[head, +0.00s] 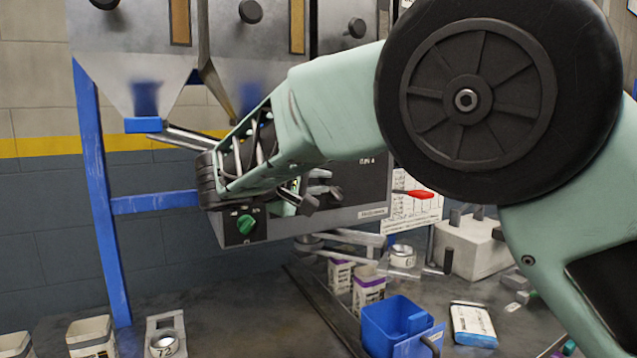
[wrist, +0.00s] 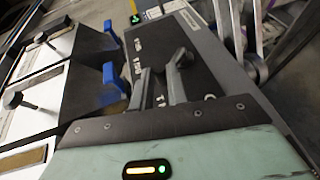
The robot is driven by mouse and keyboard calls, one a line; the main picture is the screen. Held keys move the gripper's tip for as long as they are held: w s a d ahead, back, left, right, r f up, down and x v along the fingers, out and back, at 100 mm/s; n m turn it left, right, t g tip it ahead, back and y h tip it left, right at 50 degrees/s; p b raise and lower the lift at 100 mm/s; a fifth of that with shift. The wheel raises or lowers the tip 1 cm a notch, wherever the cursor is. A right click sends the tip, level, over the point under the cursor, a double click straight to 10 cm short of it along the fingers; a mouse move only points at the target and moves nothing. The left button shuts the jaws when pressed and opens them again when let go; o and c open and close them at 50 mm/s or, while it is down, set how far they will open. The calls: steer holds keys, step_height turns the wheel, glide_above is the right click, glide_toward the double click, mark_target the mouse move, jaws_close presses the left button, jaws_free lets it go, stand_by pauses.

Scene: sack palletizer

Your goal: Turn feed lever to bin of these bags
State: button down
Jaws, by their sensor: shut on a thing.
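The dark control panel (head: 350,205) is under the metal bins, and its face with small white labels shows in the wrist view (wrist: 200,85). My gripper (head: 308,200) is at this panel. In the wrist view my gripper (wrist: 162,78) has its two grey fingers against the panel face, shut on what appears to be the dark feed lever (wrist: 182,57); the fingers hide much of it.
Metal bins (head: 130,45) with blue-tipped spouts hang on a blue frame (head: 100,190). A blue tub (head: 390,325), a metal cup (head: 403,256) and other bags (head: 90,337) crowd the bench.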

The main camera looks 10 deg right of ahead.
steer(key=c, duration=1.4)
jaws_free()
steer(key=shift+o, duration=0.2)
steer(key=shift+a, duration=0.1)
steer(key=b+v, duration=0.2)
steer(key=v, duration=1.5)
steer(key=s+d+f+n+g+y+p, duration=0.1)
steer(key=d+f+g+y, duration=0.1)
steer(key=d+f+g, duration=0.3)
steer(key=s+d+f+n+y, duration=0.2)
steer(key=d+f+y, duration=0.15)
steer(key=f, duration=0.25)
steer(key=s+d+f+m+g+y, duration=0.1)
steer(key=s+d+f+g+y, duration=0.1)
steer(key=s, duration=0.6)
steer(key=s+d+f+m+g+y+p, duration=0.1)
steer(key=s+d+f+y, duration=0.2)
steer(key=s+f, duration=0.3)
steer(key=s+d+f+g+y, duration=0.2)
steer(key=s+d+f, duration=0.1)
steer(key=s, duration=0.7)
steer(key=shift+d+f+m+g+p, duration=0.3)
steer(key=shift+d+f+m+p, duration=0.1)
steer(key=shift+f, duration=0.45)
